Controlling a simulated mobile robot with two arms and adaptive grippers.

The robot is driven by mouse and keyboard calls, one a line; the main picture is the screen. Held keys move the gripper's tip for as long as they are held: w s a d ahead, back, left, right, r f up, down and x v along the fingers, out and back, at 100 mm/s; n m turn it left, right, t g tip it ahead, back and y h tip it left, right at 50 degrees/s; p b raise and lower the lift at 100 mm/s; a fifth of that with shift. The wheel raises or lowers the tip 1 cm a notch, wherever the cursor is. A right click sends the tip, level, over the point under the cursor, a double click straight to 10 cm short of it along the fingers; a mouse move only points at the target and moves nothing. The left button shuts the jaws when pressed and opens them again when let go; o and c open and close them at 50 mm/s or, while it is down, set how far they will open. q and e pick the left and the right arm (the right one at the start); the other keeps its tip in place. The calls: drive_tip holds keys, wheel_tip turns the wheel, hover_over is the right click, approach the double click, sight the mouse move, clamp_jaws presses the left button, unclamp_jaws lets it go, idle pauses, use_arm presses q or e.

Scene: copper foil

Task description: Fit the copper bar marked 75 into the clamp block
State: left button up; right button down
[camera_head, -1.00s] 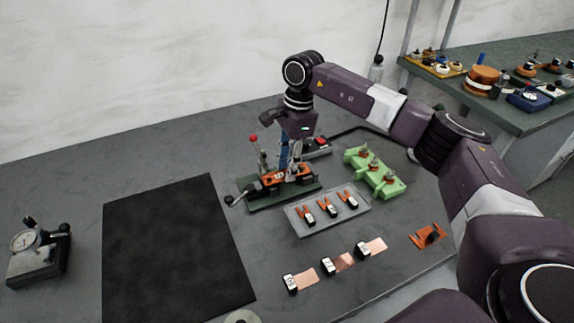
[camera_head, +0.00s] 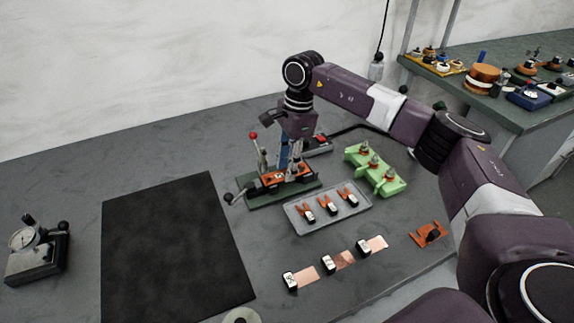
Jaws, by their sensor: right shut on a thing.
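A clamp fixture (camera_head: 250,204) with a green base, a red-knobbed lever and a side handle stands at the back of the dark table. An orange part (camera_head: 270,178) sits on it; I take this for the clamp block. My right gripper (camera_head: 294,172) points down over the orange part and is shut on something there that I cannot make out. Three copper bars with white-and-black tags lie at the front: a left one (camera_head: 308,275), a middle one (camera_head: 345,259) and a right one (camera_head: 377,243). Their markings are too small to read. My left gripper is not in view.
A grey tray (camera_head: 299,229) with three orange forked pieces lies in front of the fixture. A green block (camera_head: 391,187) with posts stands to its right. An orange piece (camera_head: 424,237) lies near the right edge. A black mat (camera_head: 165,250) and dial gauge (camera_head: 36,256) are at left.

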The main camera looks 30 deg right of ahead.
sight(284, 174)
drive_tip(key=c, duration=1.8)
unclamp_jaws()
drive_tip(key=shift+r, duration=0.1)
drive_tip(key=shift+r+p, duration=0.95)
drive_tip(key=shift+r, duration=0.45)
drive_tip(key=shift+o, duration=0.6)
drive_tip(key=o, duration=0.4)
drive_tip(key=shift+o, duration=0.2)
